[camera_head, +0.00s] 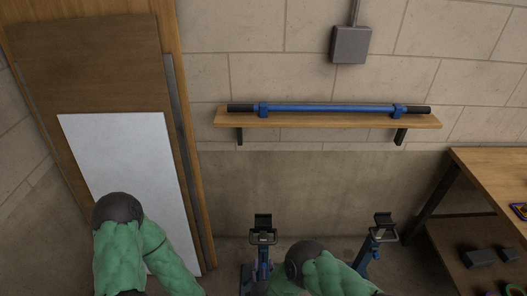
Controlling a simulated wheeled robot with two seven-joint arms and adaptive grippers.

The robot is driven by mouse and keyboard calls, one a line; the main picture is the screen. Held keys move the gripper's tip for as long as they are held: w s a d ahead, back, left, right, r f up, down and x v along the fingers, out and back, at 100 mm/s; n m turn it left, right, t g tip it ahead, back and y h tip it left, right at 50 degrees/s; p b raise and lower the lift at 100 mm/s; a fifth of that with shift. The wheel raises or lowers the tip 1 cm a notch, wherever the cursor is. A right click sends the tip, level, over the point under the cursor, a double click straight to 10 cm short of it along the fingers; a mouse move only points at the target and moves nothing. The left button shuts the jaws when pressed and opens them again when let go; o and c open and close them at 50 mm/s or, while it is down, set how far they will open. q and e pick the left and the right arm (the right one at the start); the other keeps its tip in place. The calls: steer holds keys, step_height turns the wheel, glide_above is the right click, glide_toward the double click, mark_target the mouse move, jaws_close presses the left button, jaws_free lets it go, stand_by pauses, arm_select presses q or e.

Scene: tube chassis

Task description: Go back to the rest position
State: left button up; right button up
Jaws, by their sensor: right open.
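My left arm (112,250) comes in at the lower left in a green sleeve with a dark joint cap. It bends back down out of the picture, and its gripper is not in view. My right arm (333,276) shows at the bottom centre, bent at a dark joint. I see nothing held. A blue tube with black ends (330,108) lies level along the wall shelf (300,122), well away from both arms.
Two blue stands with dark tops, one left (262,238) and one right (382,232), rise close to my right arm. A wooden workbench (490,172) with a lower shelf is at the right. A door with a pale panel (125,150) is behind my left arm. A grey box (351,45) hangs on the wall.

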steer(key=s+d+f+m+g+y+p, duration=0.25)
steer(key=d+f+m+g, duration=0.35)
steer(key=m, duration=0.4)
steer(key=s+d+r+m+g+p, duration=0.1)
steer(key=s+d+r+m+g, duration=0.1)
steer(key=s+m+g, duration=0.2)
steer(key=s+d+r+m+g+y+p, duration=0.1)
steer(key=s+m+g, duration=0.4)
steer(key=s, duration=0.5)
steer(key=shift+s+d+r+m, duration=0.4)
steer(key=shift+d+r+m, duration=0.1)
steer(key=shift+m, duration=0.2)
